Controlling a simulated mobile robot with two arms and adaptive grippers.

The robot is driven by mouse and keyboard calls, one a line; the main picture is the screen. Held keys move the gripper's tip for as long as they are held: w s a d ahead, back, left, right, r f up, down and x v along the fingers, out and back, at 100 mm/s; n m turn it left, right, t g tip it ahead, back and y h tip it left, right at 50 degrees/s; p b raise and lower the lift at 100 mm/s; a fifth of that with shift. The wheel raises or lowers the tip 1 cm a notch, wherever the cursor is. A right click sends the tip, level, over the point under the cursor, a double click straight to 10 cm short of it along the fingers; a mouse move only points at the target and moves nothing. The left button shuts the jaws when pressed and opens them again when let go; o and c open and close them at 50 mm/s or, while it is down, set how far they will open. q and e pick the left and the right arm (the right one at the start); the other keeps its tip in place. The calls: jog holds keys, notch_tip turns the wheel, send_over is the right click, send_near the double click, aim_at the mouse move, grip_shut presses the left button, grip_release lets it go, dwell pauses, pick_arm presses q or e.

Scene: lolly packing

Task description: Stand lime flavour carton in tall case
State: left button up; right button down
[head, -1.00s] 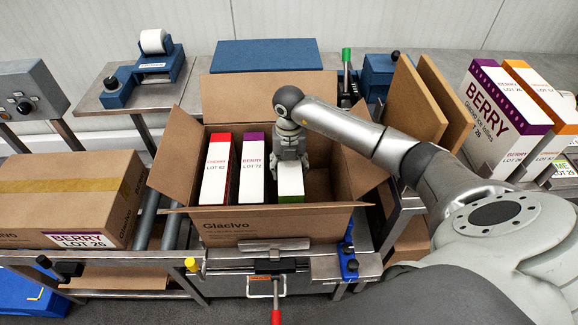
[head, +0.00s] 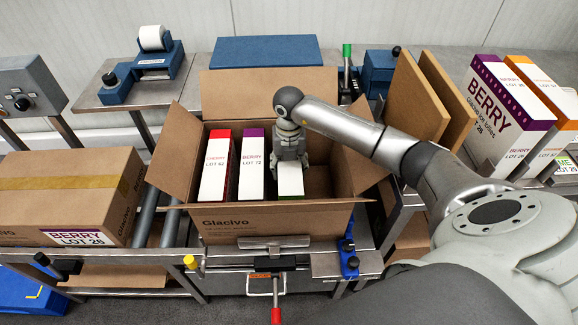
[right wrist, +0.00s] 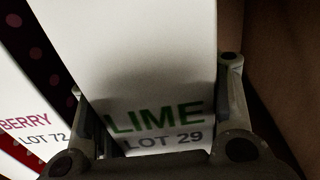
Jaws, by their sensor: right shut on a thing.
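The lime carton (head: 290,181) is white with a green edge and stands low inside the open tall case (head: 268,222), to the right of the other cartons. My right gripper (head: 289,158) reaches down into the case and is shut on its top. In the right wrist view the lime carton (right wrist: 150,70) shows "LIME LOT 29" between the two fingers (right wrist: 155,125). Its lower end is hidden by the case wall, so I cannot tell whether it touches the floor. My left gripper is not in view.
In the case stand a cherry carton (head: 215,170) and a berry carton (head: 252,168). The case's flaps are spread open. A closed carton box (head: 65,195) is at left. Brown boards (head: 415,95) and large cartons (head: 495,105) stand at right. Some room is free right of the lime carton.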

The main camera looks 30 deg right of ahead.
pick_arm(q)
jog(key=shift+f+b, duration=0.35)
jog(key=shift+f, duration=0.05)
pick_arm(e)
jog(key=shift+f, duration=0.55)
jog(key=shift+c, duration=2.2)
grip_release()
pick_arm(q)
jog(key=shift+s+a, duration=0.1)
